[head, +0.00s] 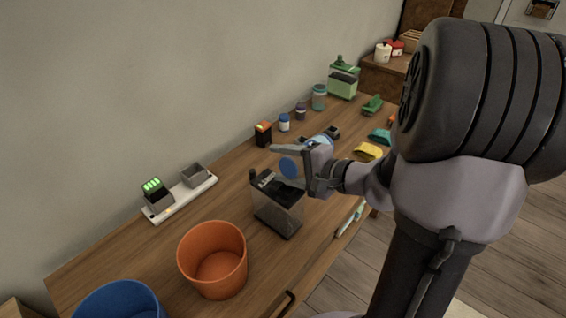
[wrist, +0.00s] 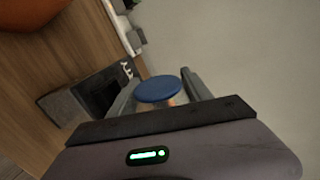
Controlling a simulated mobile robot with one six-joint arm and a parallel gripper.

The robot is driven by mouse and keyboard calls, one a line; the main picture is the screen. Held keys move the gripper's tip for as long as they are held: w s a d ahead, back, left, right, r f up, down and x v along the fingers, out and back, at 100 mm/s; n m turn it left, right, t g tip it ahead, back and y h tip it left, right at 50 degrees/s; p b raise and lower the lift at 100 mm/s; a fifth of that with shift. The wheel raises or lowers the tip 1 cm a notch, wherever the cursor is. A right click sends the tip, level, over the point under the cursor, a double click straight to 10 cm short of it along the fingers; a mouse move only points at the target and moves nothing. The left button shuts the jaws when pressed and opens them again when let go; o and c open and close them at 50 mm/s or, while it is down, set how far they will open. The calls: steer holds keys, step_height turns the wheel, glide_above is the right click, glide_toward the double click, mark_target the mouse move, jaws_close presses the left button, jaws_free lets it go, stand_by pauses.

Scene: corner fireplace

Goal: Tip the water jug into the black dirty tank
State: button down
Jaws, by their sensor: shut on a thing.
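The black dirty tank (head: 279,208), a dark box with smoky see-through walls and white marks on its top, stands on the wooden counter. It also shows left of the fingers in the wrist view (wrist: 62,106). My gripper (head: 290,160) is above the tank's back right side, shut on what seems to be the water jug (head: 290,168). A round blue end of it shows between the fingers, also in the wrist view (wrist: 158,89). The fingers hide most of its body. I cannot tell its exact tilt or whether water is flowing.
An orange bin (head: 213,262) and a blue bin (head: 120,302) stand at the near left. A white charging strip (head: 182,198) lies along the wall. Small bottles and a green-based container (head: 342,85) stand farther back. A yellow cloth (head: 368,151) lies right of my gripper.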

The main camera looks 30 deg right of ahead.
steer(key=shift+f+n, duration=0.25)
steer(key=shift+n, duration=0.05)
steer(key=shift+f, duration=0.1)
stand_by(0.3)
steer(key=shift+f+n+h, duration=0.2)
steer(key=shift+n+h, duration=0.1)
steer(key=shift+f+n, duration=0.1)
steer(key=shift+n, duration=0.2)
stand_by(0.3)
steer(key=shift+f+n+t+h, duration=0.1)
steer(key=shift+n+t+h, duration=0.2)
